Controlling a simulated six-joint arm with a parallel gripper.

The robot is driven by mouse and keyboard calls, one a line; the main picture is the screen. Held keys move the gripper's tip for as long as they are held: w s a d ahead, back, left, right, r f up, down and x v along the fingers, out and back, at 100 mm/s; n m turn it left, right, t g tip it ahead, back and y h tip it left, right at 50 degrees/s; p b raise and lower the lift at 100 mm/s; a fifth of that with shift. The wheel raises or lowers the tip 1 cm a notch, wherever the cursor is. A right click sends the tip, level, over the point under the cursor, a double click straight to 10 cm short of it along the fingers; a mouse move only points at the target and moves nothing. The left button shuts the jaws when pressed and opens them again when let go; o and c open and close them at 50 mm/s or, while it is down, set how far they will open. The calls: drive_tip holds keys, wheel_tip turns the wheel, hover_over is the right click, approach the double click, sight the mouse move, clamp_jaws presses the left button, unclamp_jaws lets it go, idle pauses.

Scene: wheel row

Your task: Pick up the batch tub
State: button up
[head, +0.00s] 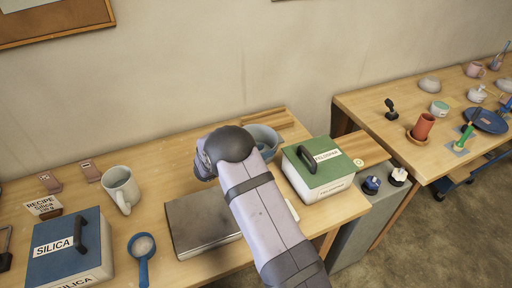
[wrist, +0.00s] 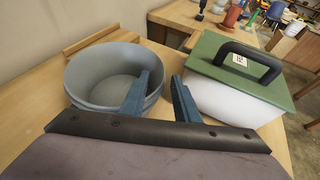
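The batch tub appears to be the round blue-grey open tub (wrist: 95,72), which stands on the wooden table. It looks empty, and I see its inside floor in the wrist view. In the head view the tub (head: 268,143) is partly hidden behind my arm's end. My gripper (wrist: 164,78) shows two blue fingers apart with nothing held between them. The left finger overlaps the tub's near right wall in the picture, and the right finger is just outside it. I cannot tell whether either finger touches the tub.
A white box with a green lid and black handle (head: 320,168) stands close to the right of the tub. A grey metal plate (head: 200,224) lies left of my arm. A mug (head: 121,188), a blue scoop (head: 142,250) and a blue-lidded SILICA box (head: 70,255) are farther left.

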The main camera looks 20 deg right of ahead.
sight(272, 148)
drive_tip(key=shift+p+x, duration=1.35)
drive_tip(key=shift+x, duration=1.3)
drive_tip(key=shift+w, duration=0.1)
drive_tip(key=shift+c, duration=0.3)
drive_tip(key=shift+a, duration=0.1)
clamp_jaws()
